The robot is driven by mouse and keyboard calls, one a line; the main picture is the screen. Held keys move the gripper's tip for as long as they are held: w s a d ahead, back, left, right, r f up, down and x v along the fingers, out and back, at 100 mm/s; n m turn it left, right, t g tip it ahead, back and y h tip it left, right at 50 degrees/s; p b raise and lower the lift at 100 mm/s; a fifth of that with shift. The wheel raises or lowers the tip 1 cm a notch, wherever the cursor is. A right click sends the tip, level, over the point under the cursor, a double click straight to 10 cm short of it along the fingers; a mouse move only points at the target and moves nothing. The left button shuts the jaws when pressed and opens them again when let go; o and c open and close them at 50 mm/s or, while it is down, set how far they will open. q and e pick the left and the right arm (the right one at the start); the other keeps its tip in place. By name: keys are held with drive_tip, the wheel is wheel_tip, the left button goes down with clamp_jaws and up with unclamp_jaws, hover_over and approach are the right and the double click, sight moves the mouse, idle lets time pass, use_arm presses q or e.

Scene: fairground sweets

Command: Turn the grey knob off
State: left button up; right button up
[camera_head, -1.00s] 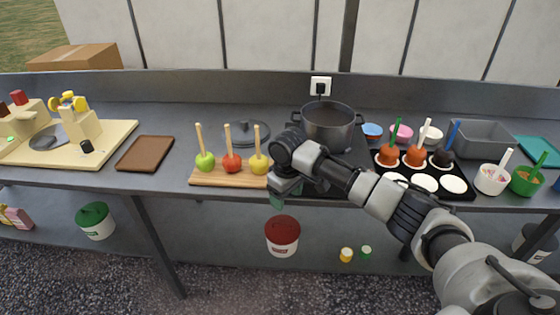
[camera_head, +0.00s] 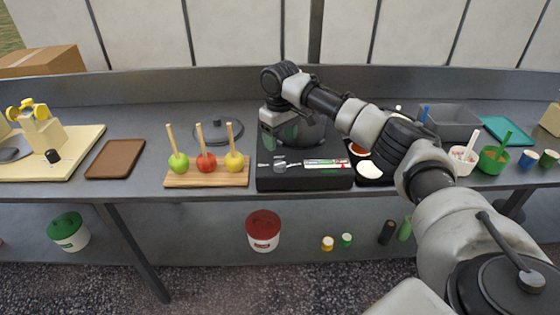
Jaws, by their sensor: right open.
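The grey knob (camera_head: 280,162) sits on the front part of a black hob (camera_head: 300,182), left of a small label strip with red and green marks. My right gripper (camera_head: 280,146) comes in from the right and hangs just above and behind the knob, at the front left of the dark pot (camera_head: 316,132). Its jaws are open, but the fingertips are small and partly hidden, and I cannot tell whether they touch the knob. The pot is largely hidden behind my right arm. My left gripper is not in view.
A wooden board (camera_head: 180,181) with three apples on sticks stands left of the hob, with a grey lid (camera_head: 218,133) behind it. A black tray with cups (camera_head: 372,183) is partly under my arm. A brown tray (camera_head: 115,160) lies further left.

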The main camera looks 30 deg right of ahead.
sight(280, 164)
wheel_tip(280, 164, down, 9)
drive_tip(key=shift+r+p, duration=0.15)
drive_tip(key=shift+p, duration=0.25)
drive_tip(key=c, duration=0.9)
